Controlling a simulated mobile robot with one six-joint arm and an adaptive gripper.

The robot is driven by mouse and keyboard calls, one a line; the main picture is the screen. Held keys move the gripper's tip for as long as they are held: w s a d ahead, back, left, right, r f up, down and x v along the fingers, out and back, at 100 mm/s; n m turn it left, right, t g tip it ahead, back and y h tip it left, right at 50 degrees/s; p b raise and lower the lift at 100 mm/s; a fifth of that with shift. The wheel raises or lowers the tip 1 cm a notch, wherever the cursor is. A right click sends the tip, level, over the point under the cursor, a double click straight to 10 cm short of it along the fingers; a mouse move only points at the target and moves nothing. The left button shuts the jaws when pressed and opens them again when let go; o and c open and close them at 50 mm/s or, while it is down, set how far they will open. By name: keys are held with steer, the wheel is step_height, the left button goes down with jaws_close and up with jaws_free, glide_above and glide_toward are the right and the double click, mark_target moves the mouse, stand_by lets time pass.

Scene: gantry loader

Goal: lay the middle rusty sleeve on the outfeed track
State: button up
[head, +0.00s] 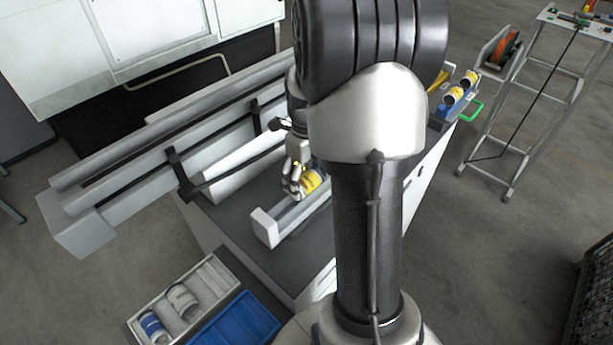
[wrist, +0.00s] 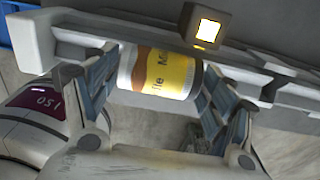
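A can-like sleeve (wrist: 160,72), white and yellow with a rusty-brown band, lies on its side between my gripper's fingers (wrist: 162,85) in the wrist view. Both finger pads appear to touch its ends, so my gripper looks shut on it. In the head view the yellow sleeve (head: 311,181) is beside my gripper (head: 297,180), partly hidden by my arm. It is at the short light-grey track (head: 292,217) with an end block on the dark bench top. I cannot tell whether it rests on the track.
Two yellow-and-white sleeves (head: 453,96) lie in a blue rack at upper right. A grey tray (head: 217,276) with a blue-white and a grey-white sleeve stands at lower left, beside an empty blue tray (head: 240,322). A long grey gantry beam (head: 85,230) runs behind the track.

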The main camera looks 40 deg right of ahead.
steer(key=shift+o, duration=1.2)
step_height(320, 180, up, 18)
steer(key=p, duration=0.5)
stand_by(0.4)
